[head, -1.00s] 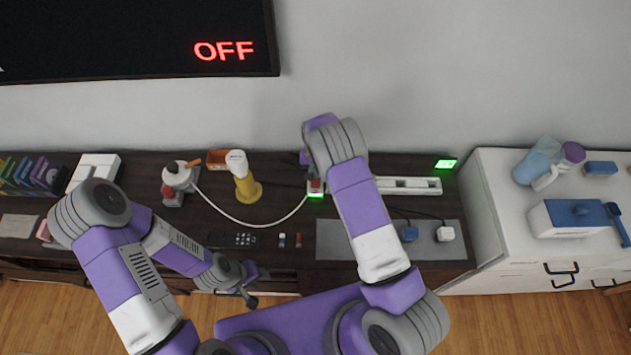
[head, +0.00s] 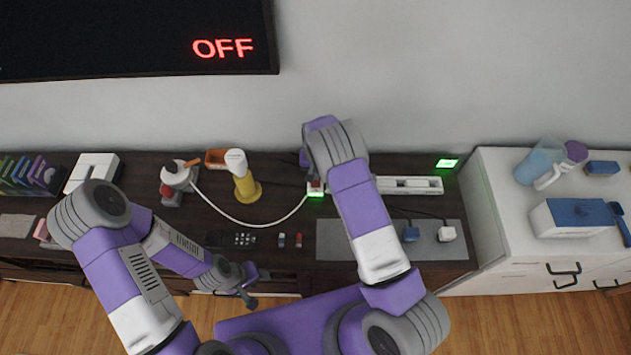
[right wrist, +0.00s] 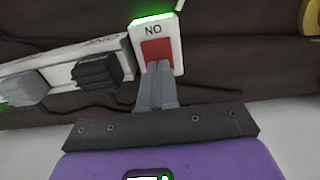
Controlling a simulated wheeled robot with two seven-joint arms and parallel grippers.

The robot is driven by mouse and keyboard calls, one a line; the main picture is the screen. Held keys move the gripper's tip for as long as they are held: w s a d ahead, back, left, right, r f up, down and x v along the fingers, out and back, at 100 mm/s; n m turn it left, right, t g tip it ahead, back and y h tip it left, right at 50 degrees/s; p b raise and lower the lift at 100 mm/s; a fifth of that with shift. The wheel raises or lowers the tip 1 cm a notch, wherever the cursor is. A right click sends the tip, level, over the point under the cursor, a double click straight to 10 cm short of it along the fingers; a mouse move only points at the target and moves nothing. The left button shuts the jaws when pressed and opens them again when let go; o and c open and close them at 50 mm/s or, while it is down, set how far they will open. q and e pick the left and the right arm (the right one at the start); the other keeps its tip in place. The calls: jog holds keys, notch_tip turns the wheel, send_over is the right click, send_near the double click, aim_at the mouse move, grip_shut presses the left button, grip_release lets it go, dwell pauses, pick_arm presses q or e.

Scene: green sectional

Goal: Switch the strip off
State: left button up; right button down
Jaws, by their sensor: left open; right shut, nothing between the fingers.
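The white power strip (head: 410,185) lies along the back of the dark cabinet top, partly hidden behind my right arm. Its red switch (head: 315,186) is at the left end, with a green glow beside it. In the right wrist view the red switch (right wrist: 156,50) sits in a white end block that reads "NO", with a lit green edge. My right gripper (right wrist: 157,68) is shut and empty, its tips at the switch's lower edge; contact cannot be told. My left gripper (head: 252,285) is open and empty in front of the cabinet's front edge.
A black plug (right wrist: 97,72) sits in the strip. A white cord (head: 248,222) runs left from the switch end. A grey mat (head: 345,240) holds a blue and a white plug. The wall screen (head: 130,40) reads "OFF".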

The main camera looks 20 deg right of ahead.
jog(key=shift+s+f, duration=0.1)
jog(key=shift+f, duration=0.2)
jog(key=shift+r, duration=0.5)
jog(key=shift+r+p, duration=1.85)
jog(key=shift+r, duration=1.25)
jog(key=shift+f, duration=0.1)
